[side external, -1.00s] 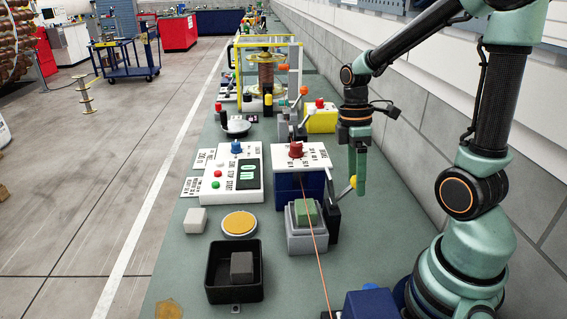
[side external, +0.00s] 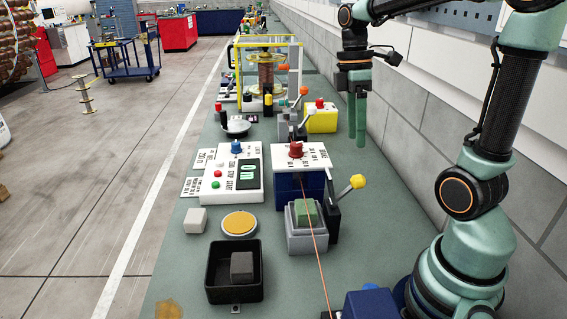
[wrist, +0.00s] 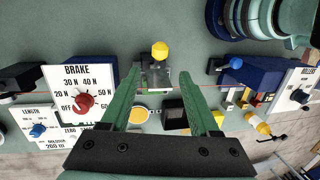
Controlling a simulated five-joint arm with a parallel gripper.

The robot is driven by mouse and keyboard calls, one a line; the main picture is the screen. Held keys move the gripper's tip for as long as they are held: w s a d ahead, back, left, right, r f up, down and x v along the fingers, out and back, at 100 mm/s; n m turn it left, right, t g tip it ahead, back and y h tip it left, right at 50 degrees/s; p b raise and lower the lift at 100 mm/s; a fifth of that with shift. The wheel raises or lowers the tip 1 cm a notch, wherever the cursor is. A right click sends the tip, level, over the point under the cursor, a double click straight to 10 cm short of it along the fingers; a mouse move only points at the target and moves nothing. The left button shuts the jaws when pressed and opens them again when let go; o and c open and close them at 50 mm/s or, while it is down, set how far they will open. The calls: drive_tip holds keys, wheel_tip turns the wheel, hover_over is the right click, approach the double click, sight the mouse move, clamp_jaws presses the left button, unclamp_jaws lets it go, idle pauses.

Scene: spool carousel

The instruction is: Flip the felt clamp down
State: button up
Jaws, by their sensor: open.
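The felt clamp is a grey block (side external: 306,240) with a green felt pad (side external: 305,212) on top, beside the blue brake unit. Its lever with a yellow knob (side external: 357,181) sticks out up and to the right on the clamp's right side. In the wrist view the yellow knob (wrist: 160,50) shows just beyond the fingertips, over the clamp. My gripper (side external: 356,142) is above and behind the knob, apart from it. Its two green fingers (wrist: 160,72) are open and nothing is between them.
The brake panel with a red dial (side external: 295,150) stands behind the clamp. An orange wire (side external: 316,245) runs over the clamp. A black tray (side external: 211,295) with a grey block, a yellow disc (side external: 239,223) and a white cube (side external: 195,220) are to the left. A wall stands at the right.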

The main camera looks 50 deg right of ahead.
drive_tip(key=c, duration=0.5)
drive_tip(key=shift+s+d+m, duration=0.1)
drive_tip(key=shift+m, duration=0.5)
clamp_jaws()
drive_tip(key=s+d+f+n, duration=0.1)
drive_tip(key=s+n, duration=0.2)
drive_tip(key=n, duration=1.4)
drive_tip(key=s+d+f+n, duration=0.2)
drive_tip(key=n, duration=1.6)
wheel_tip(320, 180, down, 10)
drive_tip(key=s, duration=0.3)
drive_tip(key=shift+m, duration=0.3)
drive_tip(key=shift+w+a+r, duration=0.35)
drive_tip(key=shift+w+r, duration=0.1)
drive_tip(key=shift+w, duration=0.15)
drive_tip(key=shift+w+a+r, duration=0.4)
drive_tip(key=shift+w, duration=0.25)
drive_tip(key=shift+w+a+r, duration=0.35)
drive_tip(key=shift+w+r, duration=0.1)
drive_tip(key=shift+w, duration=0.15)
